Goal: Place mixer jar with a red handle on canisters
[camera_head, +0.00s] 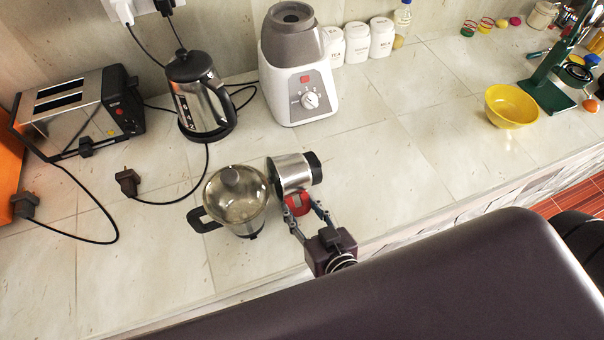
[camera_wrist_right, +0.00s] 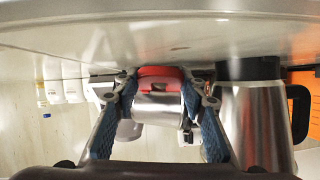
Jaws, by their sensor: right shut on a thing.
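The steel mixer jar with a red handle (camera_head: 291,174) is near the front of the counter, tipped sideways with its black end to the right. My right gripper (camera_head: 297,207) is shut on its red handle. In the right wrist view, the red handle (camera_wrist_right: 160,76) sits between the fingers (camera_wrist_right: 158,88). I cannot tell whether the jar touches the counter. The white canisters (camera_head: 357,43) stand upright in a row against the back wall, right of the mixer base; they also show at the left of the wrist view (camera_wrist_right: 73,90). My left gripper is out of view.
A larger lidded jar with a black handle (camera_head: 236,202) stands close left of the held jar. The white mixer base (camera_head: 299,85), a kettle (camera_head: 201,97) and a toaster (camera_head: 80,110) stand behind. A yellow bowl (camera_head: 511,106) is right. Counter before the canisters is clear.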

